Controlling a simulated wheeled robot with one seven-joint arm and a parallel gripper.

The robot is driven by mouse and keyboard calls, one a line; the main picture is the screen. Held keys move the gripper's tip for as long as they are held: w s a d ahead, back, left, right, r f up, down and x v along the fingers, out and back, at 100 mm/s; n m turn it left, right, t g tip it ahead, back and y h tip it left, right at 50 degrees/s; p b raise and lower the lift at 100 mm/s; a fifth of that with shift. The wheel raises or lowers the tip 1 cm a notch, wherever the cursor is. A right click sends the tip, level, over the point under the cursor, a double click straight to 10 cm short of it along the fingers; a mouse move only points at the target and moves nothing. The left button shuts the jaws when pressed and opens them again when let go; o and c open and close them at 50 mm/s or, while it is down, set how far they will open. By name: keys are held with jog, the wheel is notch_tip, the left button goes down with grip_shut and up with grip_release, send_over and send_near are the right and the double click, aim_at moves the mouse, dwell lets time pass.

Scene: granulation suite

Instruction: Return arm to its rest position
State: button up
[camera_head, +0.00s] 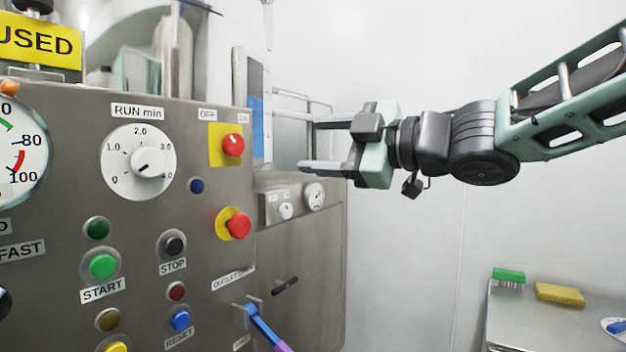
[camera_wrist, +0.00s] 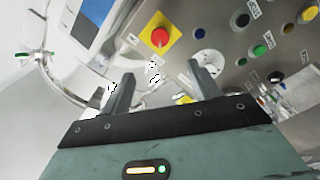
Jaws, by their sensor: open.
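My gripper (camera_head: 308,145) is stretched out to the left from the right side of the head view, level with the upper part of the control panel (camera_head: 70,205). Its two fingers are apart with nothing between them. In the wrist view my gripper (camera_wrist: 160,82) also shows open and empty. Beyond its fingers are a red knob on a yellow plate (camera_wrist: 160,37) and the panel's buttons. In the head view the fingertips are to the right of the red knob (camera_head: 233,145) and look apart from the panel.
The panel carries a RUN min dial (camera_head: 138,162), a red mushroom button (camera_head: 239,225), a green START button (camera_head: 103,266) and a blue lever (camera_head: 264,328). A side table (camera_head: 530,325) at lower right holds a green brush (camera_head: 508,276) and a yellow sponge (camera_head: 559,294). Bare wall lies behind my arm.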

jog(key=s+d+f+m+g+h+p, duration=0.1)
jog(key=s+f+m+h+p, duration=0.15)
jog(key=f+m+h, duration=0.45)
jog(key=s+d+f+m+g+h+p, duration=0.1)
jog(key=s+d+f+m+h, duration=0.15)
jog(key=f, duration=0.85)
jog(key=s+d+f+m+g+h, duration=0.1)
jog(key=s+f+g, duration=0.2)
jog(key=s, duration=0.4)
jog(key=s+d+f+m+g+h+p, duration=0.1)
jog(key=s+d+f+m+g+h, duration=0.1)
jog(key=s, duration=0.5)
jog(key=s+d+f+m+g+h+p, duration=0.1)
jog(key=s+f+g, duration=0.2)
jog(key=s+f, duration=0.3)
jog(key=shift+s+d+f+g, duration=0.15)
jog(key=shift+s+d+g, duration=0.15)
jog(key=shift+s+g, duration=0.15)
